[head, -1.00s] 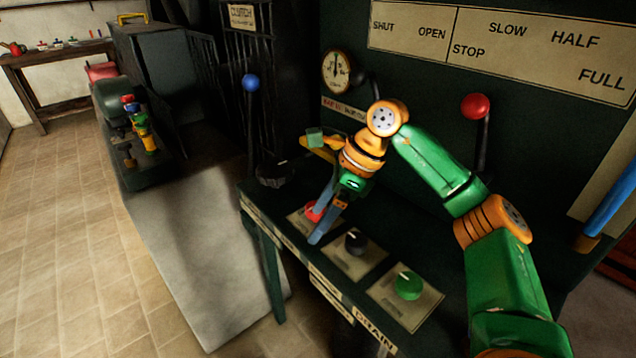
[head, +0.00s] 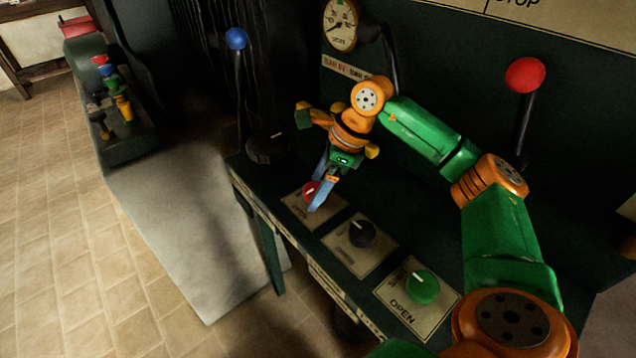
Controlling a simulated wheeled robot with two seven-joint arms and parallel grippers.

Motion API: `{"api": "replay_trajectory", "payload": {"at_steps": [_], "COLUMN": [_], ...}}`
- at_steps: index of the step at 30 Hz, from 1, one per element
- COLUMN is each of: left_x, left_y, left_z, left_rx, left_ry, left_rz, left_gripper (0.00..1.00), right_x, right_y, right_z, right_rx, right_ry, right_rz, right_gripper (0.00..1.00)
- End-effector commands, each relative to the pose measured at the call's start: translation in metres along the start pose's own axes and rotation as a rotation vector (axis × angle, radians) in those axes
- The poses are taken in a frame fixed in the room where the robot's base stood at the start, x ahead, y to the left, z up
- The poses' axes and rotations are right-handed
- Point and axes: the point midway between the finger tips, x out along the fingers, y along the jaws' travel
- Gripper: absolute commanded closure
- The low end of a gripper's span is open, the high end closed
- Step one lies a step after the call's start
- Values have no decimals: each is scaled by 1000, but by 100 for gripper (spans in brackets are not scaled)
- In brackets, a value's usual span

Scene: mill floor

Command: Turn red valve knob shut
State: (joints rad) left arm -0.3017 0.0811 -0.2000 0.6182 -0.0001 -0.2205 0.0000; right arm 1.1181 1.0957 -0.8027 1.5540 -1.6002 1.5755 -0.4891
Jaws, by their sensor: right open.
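The red valve knob (head: 309,190) sits on a labelled plate (head: 297,209) at the far left of the row on the dark green console. My right gripper (head: 318,192) points down at it from above, with its blue fingers open. The fingers overlap the knob in the picture and hide part of it. I cannot tell whether they touch it. My left gripper is out of view.
A black knob (head: 362,234) and a green knob (head: 422,287) sit on plates to the right. A dark handwheel (head: 266,147) is behind left. A blue-topped lever (head: 237,39) and a red-topped lever (head: 525,75) stand up. A gauge (head: 340,26) hangs behind.

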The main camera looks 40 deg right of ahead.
Motion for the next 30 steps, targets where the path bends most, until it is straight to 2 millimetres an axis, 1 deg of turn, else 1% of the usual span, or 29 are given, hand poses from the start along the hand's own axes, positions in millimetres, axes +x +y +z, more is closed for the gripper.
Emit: {"api": "replay_trajectory", "payload": {"at_steps": [1, 2, 3, 5, 6, 8, 9, 10, 15, 20, 26, 30], "left_x": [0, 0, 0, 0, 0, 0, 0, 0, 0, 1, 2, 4], "left_y": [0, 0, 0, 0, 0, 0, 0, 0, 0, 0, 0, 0], "left_z": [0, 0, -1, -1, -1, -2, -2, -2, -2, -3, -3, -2], "left_rx": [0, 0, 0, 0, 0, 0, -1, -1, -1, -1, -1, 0], "left_ry": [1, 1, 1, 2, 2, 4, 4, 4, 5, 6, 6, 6], "left_rz": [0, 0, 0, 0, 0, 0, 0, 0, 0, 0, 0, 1], "left_gripper": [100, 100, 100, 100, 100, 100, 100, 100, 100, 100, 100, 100], "right_x": [0, 0, 0, 0, 0, 0, 0, 0, 0, 0, 0, 0], "right_y": [0, 0, 0, 0, 0, 0, 0, 0, 0, 1, 2, 2], "right_z": [0, 0, 0, 0, 0, 0, 0, 0, 0, 0, 0, 1], "right_rx": [0, 0, 0, 0, 0, 0, 0, 0, 10, 58, 185, 305], "right_ry": [0, 0, -1, -1, -1, -1, -1, -1, -1, -2, 0, -1], "right_rz": [0, 0, 0, 0, 1, 1, 1, 1, -4, -24, -77, -127], "right_gripper": [19, 28, 38, 55, 65, 82, 92, 97, 97, 97, 97, 97]}}
